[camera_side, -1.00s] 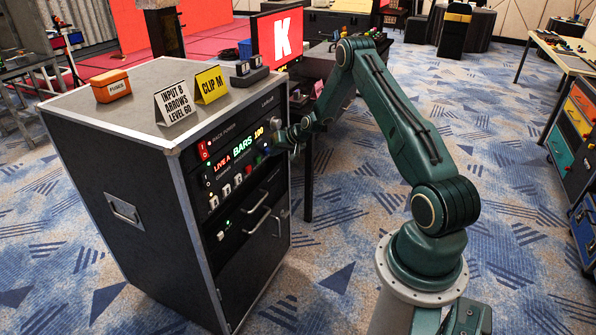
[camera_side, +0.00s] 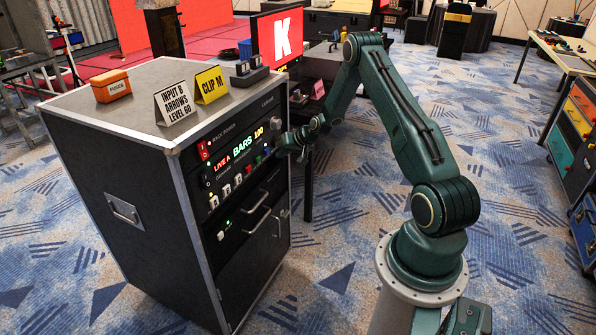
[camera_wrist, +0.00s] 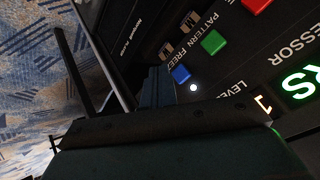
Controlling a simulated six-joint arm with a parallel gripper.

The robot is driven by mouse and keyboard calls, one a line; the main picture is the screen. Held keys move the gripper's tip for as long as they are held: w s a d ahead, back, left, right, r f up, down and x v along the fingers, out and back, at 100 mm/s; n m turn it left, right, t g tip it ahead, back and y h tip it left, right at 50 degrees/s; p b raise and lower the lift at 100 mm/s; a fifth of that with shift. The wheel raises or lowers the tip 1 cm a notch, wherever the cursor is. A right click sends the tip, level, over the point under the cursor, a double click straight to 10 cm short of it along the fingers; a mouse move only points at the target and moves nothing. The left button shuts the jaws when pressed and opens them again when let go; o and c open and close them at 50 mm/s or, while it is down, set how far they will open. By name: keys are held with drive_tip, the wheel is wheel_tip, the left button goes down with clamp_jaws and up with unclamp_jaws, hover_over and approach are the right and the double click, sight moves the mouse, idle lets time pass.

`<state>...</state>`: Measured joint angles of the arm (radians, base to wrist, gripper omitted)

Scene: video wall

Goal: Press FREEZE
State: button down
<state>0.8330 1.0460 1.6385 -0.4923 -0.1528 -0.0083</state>
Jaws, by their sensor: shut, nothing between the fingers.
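The rack's front panel carries a row of coloured buttons. In the wrist view the blue button (camera_wrist: 180,74) sits beside a label reading FREE, the rest of it hard to read. A small white light (camera_wrist: 193,88) glows close to it. The green button (camera_wrist: 213,42) lies by the PATTERN label. A red button (camera_wrist: 257,4) is at the top edge. My gripper (camera_wrist: 158,80) is shut and empty, its tip just left of the blue button; I cannot tell whether it touches. In the side view my gripper (camera_side: 279,150) is at the panel's right edge.
The rack (camera_side: 110,170) shows a lit BARS 100 display (camera_side: 243,141). On its top stand a white cue card (camera_side: 176,104), a yellow CLIP M card (camera_side: 211,85) and an orange box (camera_side: 111,86). A screen with a K (camera_side: 282,36) stands behind.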

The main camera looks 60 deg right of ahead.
drive_tip(key=shift+s, duration=2.1)
drive_tip(key=s+a+r+n+g+y, duration=0.1)
drive_tip(key=s+a+r+n, duration=0.15)
drive_tip(key=a+r, duration=0.95)
drive_tip(key=s+a+r+n+g, duration=0.1)
drive_tip(key=a+r+n, duration=0.2)
drive_tip(key=a+r, duration=0.95)
drive_tip(key=s+a+r+n, duration=0.2)
drive_tip(key=s+a+r, duration=0.55)
drive_tip(key=s, duration=0.25)
drive_tip(key=s+a+r+n+g, duration=0.1)
drive_tip(key=s+a, duration=0.3)
drive_tip(key=s, duration=0.9)
drive_tip(key=shift+s, duration=0.4)
drive_tip(key=c, duration=2.1)
unclamp_jaws()
